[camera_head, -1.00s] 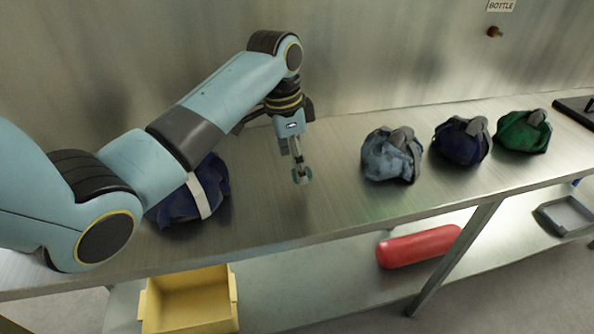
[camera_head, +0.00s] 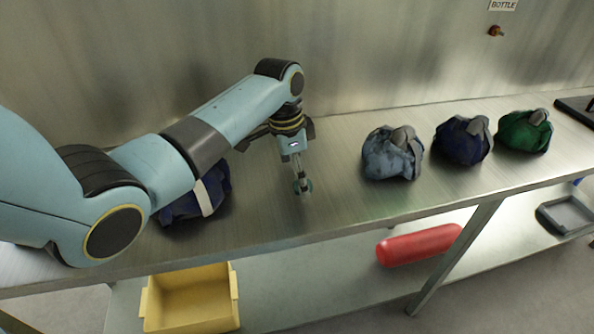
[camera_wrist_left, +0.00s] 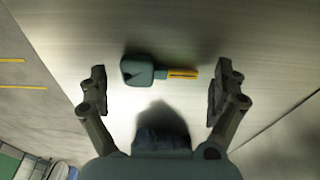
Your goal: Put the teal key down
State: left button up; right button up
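The teal key (camera_wrist_left: 145,71) has a dark teal head and a yellow shaft. In the left wrist view it lies flat between my left fingers, apart from both, and seems to rest on the metal bench top. In the head view the teal key (camera_head: 307,186) shows small at the fingertips. My left gripper (camera_head: 300,187) points down at the bench, and in the wrist view its fingers (camera_wrist_left: 160,88) are spread wide. My right gripper is not in view.
A blue bag with a white strap (camera_head: 205,197) lies left of the gripper. Light blue (camera_head: 388,158), navy (camera_head: 460,143) and green (camera_head: 522,133) bags stand right. A yellow bin (camera_head: 190,300) and red cylinder (camera_head: 418,246) are below. Bench around the gripper is clear.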

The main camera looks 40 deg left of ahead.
pick_arm(q)
notch_tip(320, 180, up, 12)
jog(key=s+a, duration=0.1)
jog(key=shift+s, duration=0.15)
dwell(0.5)
dwell(0.4)
